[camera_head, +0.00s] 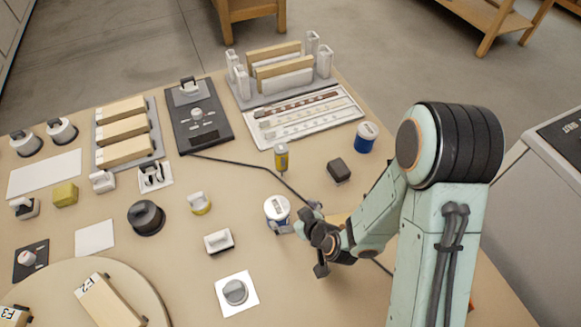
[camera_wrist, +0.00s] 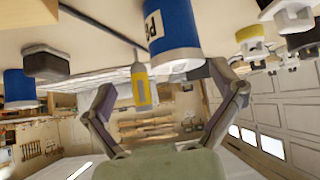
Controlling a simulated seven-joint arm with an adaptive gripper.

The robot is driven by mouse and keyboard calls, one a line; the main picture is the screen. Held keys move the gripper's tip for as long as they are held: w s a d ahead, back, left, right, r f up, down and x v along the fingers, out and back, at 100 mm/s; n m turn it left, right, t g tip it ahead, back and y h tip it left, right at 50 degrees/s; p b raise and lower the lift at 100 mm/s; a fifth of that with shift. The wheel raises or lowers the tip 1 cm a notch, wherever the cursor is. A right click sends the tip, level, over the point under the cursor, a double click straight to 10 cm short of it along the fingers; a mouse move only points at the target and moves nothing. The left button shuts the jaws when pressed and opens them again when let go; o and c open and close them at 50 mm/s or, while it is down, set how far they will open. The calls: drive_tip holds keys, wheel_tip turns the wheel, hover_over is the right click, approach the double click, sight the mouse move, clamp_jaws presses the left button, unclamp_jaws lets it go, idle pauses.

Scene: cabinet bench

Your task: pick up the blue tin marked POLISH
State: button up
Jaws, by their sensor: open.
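A blue tin with a white label and pale lid (camera_head: 277,208) stands on the bench at the tip of my gripper (camera_head: 301,218). In the wrist view, which looks upside down, this blue tin (camera_wrist: 182,42) shows a label starting with P; the rest of the word is cut off. My gripper (camera_wrist: 162,82) is open, one finger on each side of the picture. The tin appears between the fingers and toward the top edge; whether it touches them I cannot tell. A second blue tin (camera_head: 366,137) stands farther back right; its label is unreadable. It also shows in the wrist view (camera_wrist: 20,90).
A dark block (camera_head: 339,170) and a yellow tube-like item (camera_head: 281,157) stand behind the near tin. A black cable (camera_head: 240,163) runs across the bench behind it. A white switch block (camera_head: 218,241) and a knob on a white plate (camera_head: 236,292) lie to its front left.

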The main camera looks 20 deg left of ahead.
drive_tip(key=shift+s+a+f+g, duration=0.25)
drive_tip(key=shift+s+f, duration=0.1)
drive_tip(key=shift+f, duration=0.2)
drive_tip(key=shift+s+a+f+g, duration=0.2)
drive_tip(key=shift+s+f, duration=0.1)
drive_tip(key=shift+f, duration=0.2)
drive_tip(key=x, duration=0.5)
drive_tip(key=shift+w, duration=0.1)
drive_tip(key=shift+w+a+f, duration=0.25)
drive_tip(key=shift+a+f, duration=0.05)
drive_tip(key=shift+f, duration=0.05)
drive_tip(key=c, duration=1.3)
